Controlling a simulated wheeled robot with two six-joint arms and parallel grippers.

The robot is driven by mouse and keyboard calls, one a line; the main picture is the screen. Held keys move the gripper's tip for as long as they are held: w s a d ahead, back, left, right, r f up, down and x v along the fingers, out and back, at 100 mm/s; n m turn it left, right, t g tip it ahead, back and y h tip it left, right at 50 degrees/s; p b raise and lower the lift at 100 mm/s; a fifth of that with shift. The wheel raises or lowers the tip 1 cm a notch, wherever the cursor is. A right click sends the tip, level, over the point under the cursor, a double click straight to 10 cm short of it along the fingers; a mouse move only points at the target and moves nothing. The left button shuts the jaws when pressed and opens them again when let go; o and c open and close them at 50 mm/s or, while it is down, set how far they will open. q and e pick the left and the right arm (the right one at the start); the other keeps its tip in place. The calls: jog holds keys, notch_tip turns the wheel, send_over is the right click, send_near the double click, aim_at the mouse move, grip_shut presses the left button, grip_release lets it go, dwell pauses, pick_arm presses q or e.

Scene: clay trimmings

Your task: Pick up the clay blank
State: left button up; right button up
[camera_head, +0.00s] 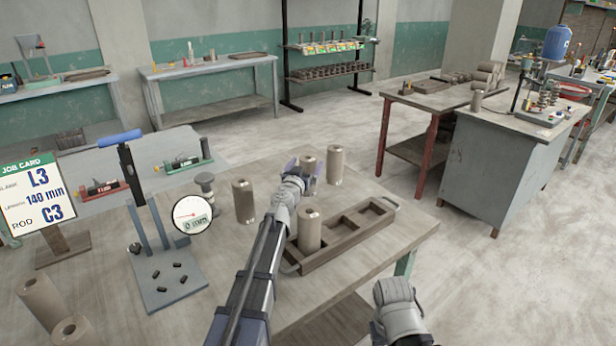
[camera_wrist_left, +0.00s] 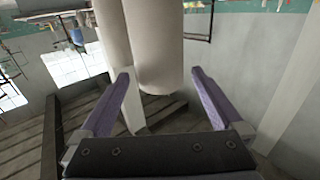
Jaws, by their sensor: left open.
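Several grey-brown clay cylinders stand on the table. One clay blank (camera_head: 308,167) is upright just beyond my left gripper (camera_head: 303,172), and its lower part is hidden behind the gripper. In the left wrist view, my left gripper (camera_wrist_left: 161,76) is open with two purple fingers spread apart. A large clay cylinder (camera_wrist_left: 157,45) shows beyond and between the fingertips, with no clear sign of contact. Another cylinder (camera_wrist_left: 112,35) is close on its left. More cylinders stand to the right (camera_head: 335,165) and to the left (camera_head: 243,203). My right arm's grey wrist shows at the lower right, but its fingers do not.
A wooden compartment tray (camera_head: 388,205) lies under my left arm's right side, with a cylinder (camera_head: 309,232) upright in it. A dial gauge (camera_head: 193,215), a blue stand (camera_head: 170,280) and a job card (camera_head: 35,190) are at left. The front right tabletop is clear.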

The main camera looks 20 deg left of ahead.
pick_arm(q)
jog(key=w, duration=0.3)
jog(key=shift+w, duration=0.1)
grip_shut()
dwell(0.7)
